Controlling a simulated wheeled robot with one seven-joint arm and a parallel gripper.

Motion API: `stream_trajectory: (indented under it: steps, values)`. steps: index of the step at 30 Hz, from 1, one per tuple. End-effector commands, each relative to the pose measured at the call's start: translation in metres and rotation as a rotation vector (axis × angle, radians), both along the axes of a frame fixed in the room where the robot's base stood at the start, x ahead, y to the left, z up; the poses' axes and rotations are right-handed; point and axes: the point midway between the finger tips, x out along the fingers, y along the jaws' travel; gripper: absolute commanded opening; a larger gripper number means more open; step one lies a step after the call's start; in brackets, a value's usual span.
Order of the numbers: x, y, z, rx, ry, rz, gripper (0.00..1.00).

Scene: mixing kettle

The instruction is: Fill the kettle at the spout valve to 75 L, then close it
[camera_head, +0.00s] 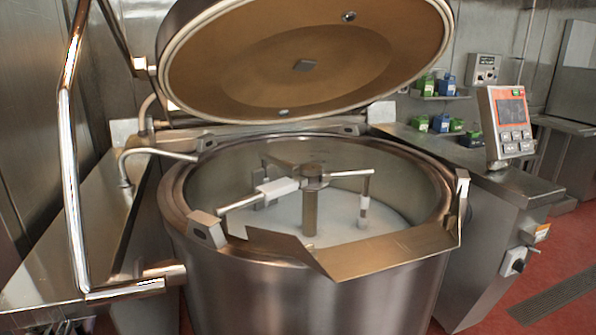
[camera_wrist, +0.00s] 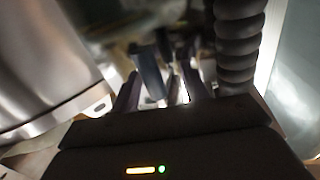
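The large steel kettle (camera_head: 320,292) stands open in the head view, with pale liquid (camera_head: 345,226) low inside around the mixing arm (camera_head: 310,205). The curved filling spout (camera_head: 155,152) rises at the left and ends by the kettle's rim. I see no clear stream from it, and the spout valve is not clearly visible. The control panel (camera_head: 507,125) at the right has a lit red display, too small to read. In the wrist view my gripper (camera_wrist: 160,88) shows two dark fingers apart, with a dark bluish block (camera_wrist: 147,72) near them. Whether they hold it is unclear.
The round lid (camera_head: 300,60) is raised over the kettle. A bent metal bar (camera_head: 68,140) stands at the left. Small green and blue boxes (camera_head: 440,123) sit on shelves behind. Red floor (camera_head: 560,262) is open at the right. A ribbed hose (camera_wrist: 238,45) is close to my gripper.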

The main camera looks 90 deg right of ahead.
Motion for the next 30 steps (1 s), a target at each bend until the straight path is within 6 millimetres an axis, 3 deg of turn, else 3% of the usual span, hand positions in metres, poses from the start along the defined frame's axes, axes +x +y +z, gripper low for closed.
stream_trajectory:
  steps: [5, 24, 30]
  values:
    - [0.001, 0.002, 0.005, -0.009, -0.010, 0.001, 0.45]
    - [-0.012, 0.060, 0.003, -0.003, 0.000, 0.000, 0.45]
    - [-0.015, 0.068, 0.003, -0.005, 0.001, -0.002, 0.45]
